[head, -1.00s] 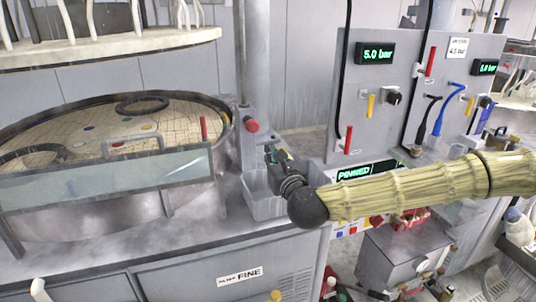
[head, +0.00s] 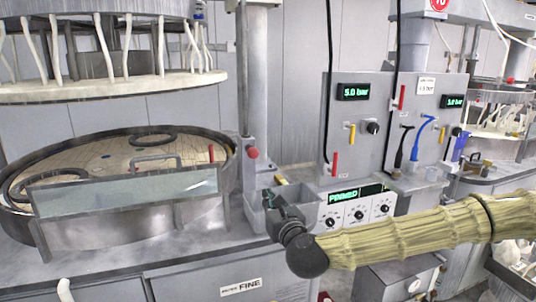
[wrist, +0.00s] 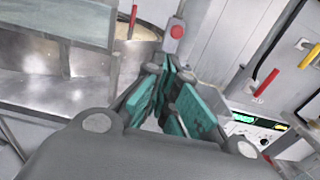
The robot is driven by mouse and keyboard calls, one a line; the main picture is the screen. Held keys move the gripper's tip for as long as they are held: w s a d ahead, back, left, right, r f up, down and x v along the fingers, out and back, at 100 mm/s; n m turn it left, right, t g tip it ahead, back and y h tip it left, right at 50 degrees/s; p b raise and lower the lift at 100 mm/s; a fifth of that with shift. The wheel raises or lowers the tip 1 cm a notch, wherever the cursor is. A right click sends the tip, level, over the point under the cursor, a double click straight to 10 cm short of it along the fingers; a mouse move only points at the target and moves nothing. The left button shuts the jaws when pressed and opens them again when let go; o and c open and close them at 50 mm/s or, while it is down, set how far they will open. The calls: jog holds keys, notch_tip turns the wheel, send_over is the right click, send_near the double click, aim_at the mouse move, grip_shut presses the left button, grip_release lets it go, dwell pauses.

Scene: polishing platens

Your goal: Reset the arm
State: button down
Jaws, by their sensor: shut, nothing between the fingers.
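My gripper (head: 268,200) is at the end of my arm, which reaches in from the right in a pale yellow ribbed sleeve. In the head view it is in front of a grey open bin beside the control panel. In the wrist view my gripper (wrist: 172,92) shows teal finger pads close together with nothing held. The fingers point toward the column with the red button (wrist: 177,32). That red button also shows in the head view (head: 252,153).
A round polishing platen (head: 110,160) with a clear guard (head: 125,192) stands at the left. A control panel (head: 355,208) is just right of my gripper, below a grey board with 5.0 bar displays (head: 353,91). Hoses and handles hang on that board.

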jog(key=s+a+f+n+g, duration=0.2)
jog(key=s+f+n, duration=0.1)
jog(key=f, duration=0.4)
jog(key=s+a+f+n+g+y, duration=0.1)
jog(key=s+f+n, duration=0.15)
jog(key=f, duration=0.45)
jog(key=s+a+f+n+g, duration=0.2)
jog(key=s+f+n, duration=0.1)
jog(key=f, duration=0.4)
jog(key=s+d+f+n+g, duration=0.1)
jog(key=s+f+n+g, duration=0.1)
jog(key=s+f+n, duration=0.45)
jog(key=s+d+f+n+g, duration=0.15)
jog(key=s+f, duration=0.25)
jog(key=f, duration=0.5)
jog(key=s+d+f+n+g+h, duration=0.3)
jog(key=s+d+f+n+g, duration=0.35)
jog(key=s+f, duration=0.6)
jog(key=s+d+f+n+g+h, duration=0.1)
jog(key=s+d+n, duration=0.3)
jog(key=d, duration=0.5)
jog(key=s+d+f+n+g+h, duration=0.1)
jog(key=s+d+f+n+h, duration=0.2)
jog(key=s+d, duration=0.6)
jog(key=shift+f+n, duration=0.2)
jog(key=shift+n, duration=0.6)
jog(key=shift+w, duration=0.1)
